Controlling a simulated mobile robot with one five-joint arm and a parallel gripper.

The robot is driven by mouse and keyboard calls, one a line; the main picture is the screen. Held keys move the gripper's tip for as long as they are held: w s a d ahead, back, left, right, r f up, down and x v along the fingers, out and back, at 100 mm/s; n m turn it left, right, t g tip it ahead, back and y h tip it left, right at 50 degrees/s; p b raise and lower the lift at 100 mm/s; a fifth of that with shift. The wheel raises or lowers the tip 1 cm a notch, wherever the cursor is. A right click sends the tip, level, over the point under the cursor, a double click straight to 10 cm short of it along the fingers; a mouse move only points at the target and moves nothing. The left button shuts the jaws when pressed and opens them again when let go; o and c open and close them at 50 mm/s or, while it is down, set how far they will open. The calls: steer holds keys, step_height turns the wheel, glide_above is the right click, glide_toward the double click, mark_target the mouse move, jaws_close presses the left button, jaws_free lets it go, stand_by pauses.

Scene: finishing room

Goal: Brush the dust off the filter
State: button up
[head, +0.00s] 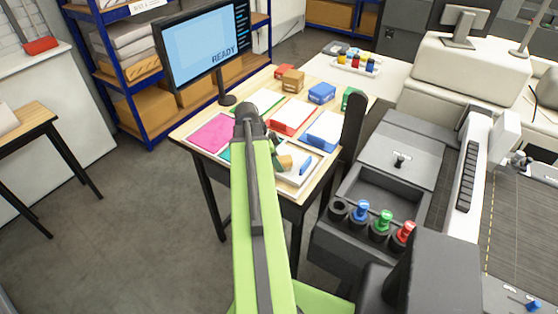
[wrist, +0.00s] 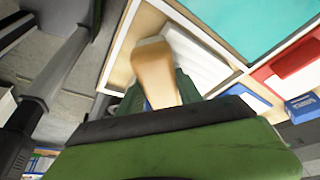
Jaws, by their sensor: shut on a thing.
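My gripper (wrist: 155,98) is shut on a tan wooden piece, which looks like the brush (wrist: 154,68). Its pale end points away from the jaws, and the jaws hide its near end. A white ribbed panel, which looks like the filter (wrist: 205,66), lies in a pale-framed compartment just beyond and beside the brush. I cannot tell whether the brush touches it. In the head view, the brush (head: 285,162) shows at the table's near corner, over a white area; my arm partly hides the gripper there. Dust is not clear to see.
The wooden table (head: 262,90) holds pink (head: 211,132), red (head: 290,116) and blue-marked (head: 324,131) panels. Small coloured boxes and a monitor (head: 203,45) stand behind. A grey machine with blue, green and red knobbed pieces (head: 383,222) stands close on the right. Open floor is left.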

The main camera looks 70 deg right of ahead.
steer(key=shift+w+f, duration=0.1)
steer(key=shift+w, duration=0.35)
steer(key=shift+d, duration=0.55)
steer(key=shift+s+d, duration=0.15)
steer(key=shift+d, duration=0.6)
steer(key=shift+s+d, duration=0.1)
steer(key=shift+d, duration=0.6)
steer(key=shift+d, duration=0.1)
